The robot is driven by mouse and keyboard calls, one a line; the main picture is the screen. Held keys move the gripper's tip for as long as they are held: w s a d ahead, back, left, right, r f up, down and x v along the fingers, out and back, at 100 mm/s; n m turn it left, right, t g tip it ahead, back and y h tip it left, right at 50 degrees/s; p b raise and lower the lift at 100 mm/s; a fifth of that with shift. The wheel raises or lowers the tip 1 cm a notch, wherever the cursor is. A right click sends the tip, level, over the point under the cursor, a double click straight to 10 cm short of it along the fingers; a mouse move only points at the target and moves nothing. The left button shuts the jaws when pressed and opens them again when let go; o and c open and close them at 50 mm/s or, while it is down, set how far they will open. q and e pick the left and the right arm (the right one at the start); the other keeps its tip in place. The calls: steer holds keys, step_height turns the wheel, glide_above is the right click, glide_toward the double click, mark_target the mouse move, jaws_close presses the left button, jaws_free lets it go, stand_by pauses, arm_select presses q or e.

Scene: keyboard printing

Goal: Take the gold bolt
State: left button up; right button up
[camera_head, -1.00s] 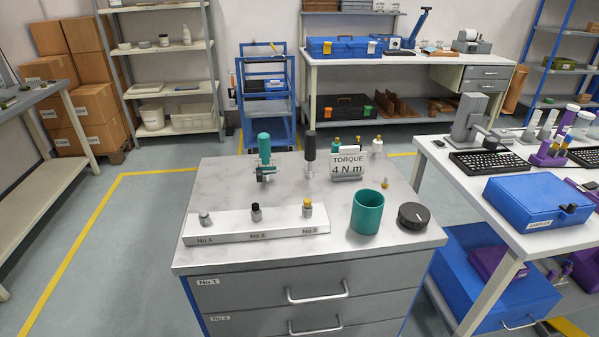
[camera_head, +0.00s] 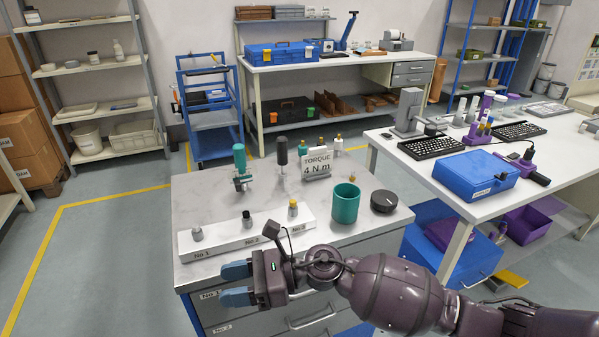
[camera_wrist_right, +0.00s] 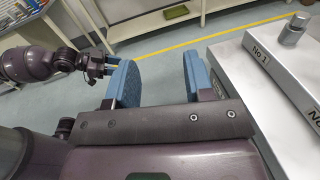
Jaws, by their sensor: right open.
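A gold-topped bolt (camera_head: 293,208) stands upright at No.3 on the white rack (camera_head: 222,243) on the grey cabinet. A black-topped bolt (camera_head: 247,218) stands at No.2 and a silver bolt (camera_head: 197,233) at No.1. The silver one also shows in the right wrist view (camera_wrist_right: 293,30). My right gripper (camera_head: 236,284) is open and empty, in front of the cabinet and below the rack, its blue fingers pointing left. Its spread fingers show in the wrist view (camera_wrist_right: 160,80). My left gripper (camera_wrist_right: 95,68) shows partly at the wrist view's upper left; its jaws are unclear.
A teal cup (camera_head: 345,204) and a black round knob (camera_head: 384,201) stand right of the rack. Behind are a torque sign (camera_head: 317,163), a teal-handled tool (camera_head: 239,160), a black-handled tool (camera_head: 282,155) and a small gold-topped piece (camera_head: 352,178). A blue case (camera_head: 476,176) lies on the right table.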

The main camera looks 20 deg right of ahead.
steer(key=n+g+h, duration=0.2)
steer(key=n, duration=0.3)
steer(key=n+t+h+p, duration=0.2)
steer(key=n+t+h, duration=0.2)
steer(key=n+h, duration=1.15)
glide_toward(293, 201)
steer(key=shift+y, duration=0.35)
steer(key=x, duration=0.7)
steer(key=shift+w+d+f+b, duration=0.2)
steer(key=shift+d+f+b, duration=0.05)
steer(key=shift+f+b, duration=0.15)
steer(key=shift+w+f, duration=0.25)
steer(key=shift+f, duration=0.35)
